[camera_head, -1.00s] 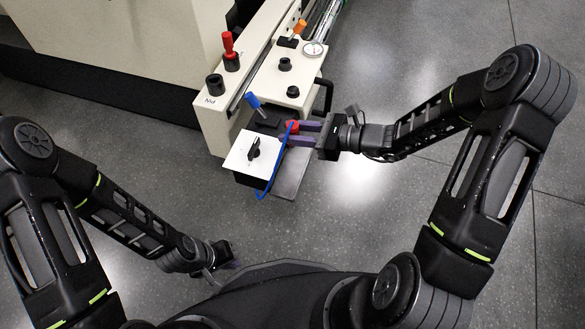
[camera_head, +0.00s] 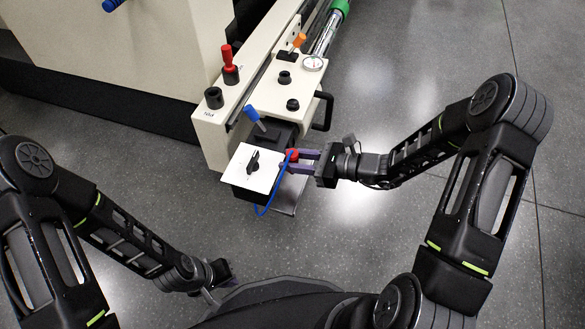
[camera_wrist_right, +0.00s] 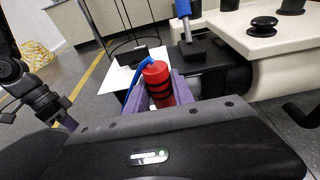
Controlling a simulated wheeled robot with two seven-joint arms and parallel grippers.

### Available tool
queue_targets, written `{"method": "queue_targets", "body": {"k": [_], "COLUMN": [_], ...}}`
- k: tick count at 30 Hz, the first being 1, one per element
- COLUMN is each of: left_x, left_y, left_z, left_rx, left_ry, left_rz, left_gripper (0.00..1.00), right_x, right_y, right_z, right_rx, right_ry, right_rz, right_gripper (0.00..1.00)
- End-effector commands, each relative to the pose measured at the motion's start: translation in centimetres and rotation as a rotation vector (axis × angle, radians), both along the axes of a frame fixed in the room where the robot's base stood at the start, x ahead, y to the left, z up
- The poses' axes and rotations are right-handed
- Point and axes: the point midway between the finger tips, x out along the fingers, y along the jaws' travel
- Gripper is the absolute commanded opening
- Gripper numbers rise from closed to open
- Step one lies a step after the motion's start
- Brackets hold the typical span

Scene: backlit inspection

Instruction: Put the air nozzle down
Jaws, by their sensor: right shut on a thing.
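In the head view the right gripper (camera_head: 304,160) reaches in from the right and is shut on the red nozzle (camera_head: 291,155), beside the right edge of a white plate (camera_head: 240,177) with a black knob. The blue hose (camera_head: 268,205) loops down below the plate. My left gripper (camera_head: 226,275) is low and apart from the bench; its finger gap is unclear.
A blue-handled tool (camera_head: 251,113) leans from a black block behind the white plate. The cream bench (camera_head: 215,125) carries a red-handled tool (camera_head: 226,55), an orange-handled tool (camera_head: 299,41), black knobs and a gauge (camera_head: 314,64). Open grey floor (camera_head: 400,60) lies to the right.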

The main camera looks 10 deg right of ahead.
Motion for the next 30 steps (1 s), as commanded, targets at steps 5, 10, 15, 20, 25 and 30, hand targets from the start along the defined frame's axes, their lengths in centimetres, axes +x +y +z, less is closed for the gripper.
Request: {"method": "queue_targets", "body": {"k": [5,10,15,20,25,30], "left_x": [0.1,0.3,0.3,0.3,0.3,0.3], "left_y": [0.0,0.0,0.0,0.0,0.0,-0.1], "left_z": [-0.9,-1.8,-1.7,-1.8,-1.9,-1.9], "left_rx": [0.001,0.001,0.001,0.001,0.002,0.002], "left_ry": [-0.003,-0.007,-0.008,-0.008,-0.009,-0.009], "left_rz": [0.001,0.004,0.004,0.004,0.004,0.004], "left_gripper": [0.0,0.0,0.0,0.0,0.0,0.0], "right_x": [0.0,0.0,0.0,0.0,0.0,0.0], "right_y": [0.0,0.0,0.0,0.0,0.0,0.0], "right_z": [-1.7,-3.8,-3.7,-3.9,-4.1,-4.1], "right_rx": [0.001,0.001,0.0,0.0,-0.001,-0.001], "right_ry": [0.002,0.001,0.0,0.0,0.001,0.001], "right_rz": [0.0,0.0,0.0,0.0,0.0,0.0], "right_gripper": [0.0,0.0,0.0,0.0,0.35,0.49]}}
